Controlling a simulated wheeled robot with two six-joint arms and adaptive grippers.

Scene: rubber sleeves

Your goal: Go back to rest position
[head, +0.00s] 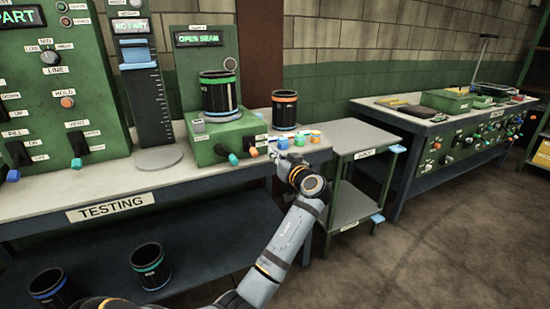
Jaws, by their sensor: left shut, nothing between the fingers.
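My left arm reaches up from the bottom of the head view. My left gripper (281,157) is shut and empty at the right front edge of the testing bench (120,190), close to some small coloured caps (315,136). My own wrist partly hides it. A black sleeve with green bands (219,95) stands upright on the green test fixture (222,140), whose display reads "OPEN SEAM". A black sleeve with orange bands (285,109) stands on the bench to its right, apart from the gripper. My right gripper is not in view.
Two more sleeves, one blue-banded (48,288) and one teal-banded (150,265), stand on the lower shelf. A grey two-level cart (362,139) stands right of the bench. Beyond it is a second bench (385,113) with trays and knobs. The floor at lower right is clear.

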